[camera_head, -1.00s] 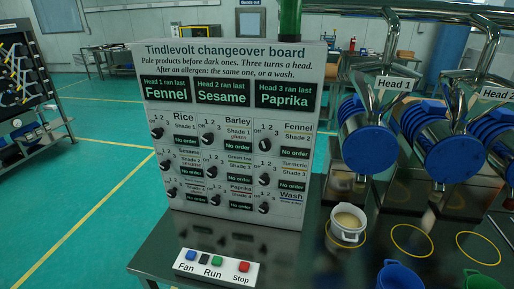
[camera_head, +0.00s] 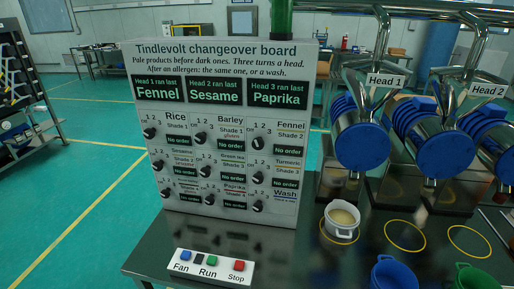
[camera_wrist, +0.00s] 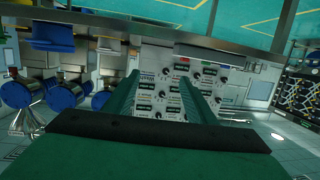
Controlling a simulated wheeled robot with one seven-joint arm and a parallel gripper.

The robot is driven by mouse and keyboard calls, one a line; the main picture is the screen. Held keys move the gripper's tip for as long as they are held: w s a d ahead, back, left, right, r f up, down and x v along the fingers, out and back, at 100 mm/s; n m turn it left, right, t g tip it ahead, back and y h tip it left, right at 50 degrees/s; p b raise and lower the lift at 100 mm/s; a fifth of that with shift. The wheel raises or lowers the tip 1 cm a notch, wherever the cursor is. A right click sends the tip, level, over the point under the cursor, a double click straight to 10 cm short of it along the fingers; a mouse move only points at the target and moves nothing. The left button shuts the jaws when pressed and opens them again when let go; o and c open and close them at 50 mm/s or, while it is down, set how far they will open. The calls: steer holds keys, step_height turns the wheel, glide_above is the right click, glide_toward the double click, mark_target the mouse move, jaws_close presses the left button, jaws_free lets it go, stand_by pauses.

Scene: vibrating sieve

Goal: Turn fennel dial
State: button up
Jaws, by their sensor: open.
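The Fennel dial (camera_head: 258,143) is a black knob at the right of the top row on the grey changeover board (camera_head: 128,85). I cannot tell the Fennel dial apart there.
A box with Fan, Run and Stop buttons (camera_head: 212,266) lies in front of the board. To the right are a white pot (camera_head: 341,232), blue (camera_head: 392,275) and green (camera_head: 476,279) containers, and blue-capped sieve heads (camera_head: 362,150). A green post (camera_head: 281,20) rises behind the board.

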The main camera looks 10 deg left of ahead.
steer(key=w+r, duration=0.2)
steer(key=w, duration=1.2)
steer(key=m+t+h, duration=0.2)
steer(key=m, duration=0.8)
glide_toward(258, 145)
steer(key=w, duration=0.8)
steer(key=shift+w+d+f, duration=0.15)
steer(key=shift+w+d, duration=0.15)
steer(key=shift+w, duration=0.1)
steer(key=shift+c, duration=0.6)
steer(key=shift+n, duration=0.3)
steer(key=c, duration=0.9)
